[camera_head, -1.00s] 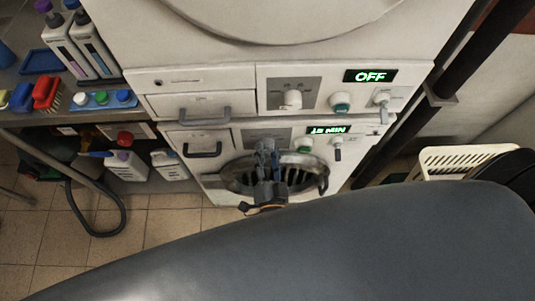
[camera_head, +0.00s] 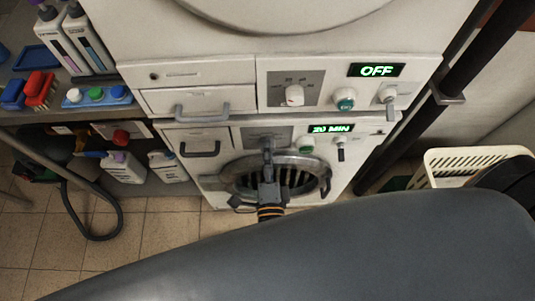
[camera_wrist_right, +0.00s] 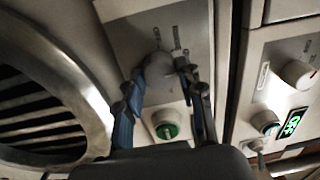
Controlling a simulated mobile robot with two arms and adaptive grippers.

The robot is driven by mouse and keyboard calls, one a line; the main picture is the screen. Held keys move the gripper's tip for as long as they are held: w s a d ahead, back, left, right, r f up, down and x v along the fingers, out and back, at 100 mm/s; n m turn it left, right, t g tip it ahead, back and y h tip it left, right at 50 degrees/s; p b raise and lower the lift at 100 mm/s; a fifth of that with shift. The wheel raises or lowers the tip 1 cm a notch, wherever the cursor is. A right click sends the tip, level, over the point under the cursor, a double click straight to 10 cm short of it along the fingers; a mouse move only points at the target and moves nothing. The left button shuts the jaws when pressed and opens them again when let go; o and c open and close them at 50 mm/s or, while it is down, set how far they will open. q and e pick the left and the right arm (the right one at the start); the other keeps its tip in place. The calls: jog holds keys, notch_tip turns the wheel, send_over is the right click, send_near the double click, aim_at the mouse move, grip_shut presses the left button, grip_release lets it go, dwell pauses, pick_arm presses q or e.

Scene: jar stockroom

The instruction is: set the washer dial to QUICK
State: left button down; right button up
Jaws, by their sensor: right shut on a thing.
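The washer (camera_head: 222,168) is the lower white machine, with a round door (camera_head: 240,180). Its green display (camera_head: 331,128) reads 20 MIN. Its grey dial (camera_wrist_right: 158,66) shows in the right wrist view on a grey panel; the dial's printed labels are too small and blurred to read. My right gripper (camera_head: 267,146) reaches up in front of the door to the dial and hides it in the head view. In the right wrist view its two fingers (camera_wrist_right: 164,76) are shut on the dial, one on each side. My left gripper is out of view.
A second machine above has an OFF display (camera_head: 376,70), a dial (camera_head: 294,95) and a teal button (camera_head: 344,104). The washer's green button (camera_wrist_right: 166,130) is close to my right fingers. Bottles and brushes stand on the left shelf. A cream basket (camera_head: 465,165) is at the right.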

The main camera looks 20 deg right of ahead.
jog(key=shift+m, duration=0.4)
jog(key=o, duration=1.2)
jog(key=shift+w, duration=0.1)
jog(key=v, duration=1.2)
jog(key=shift+r, duration=0.1)
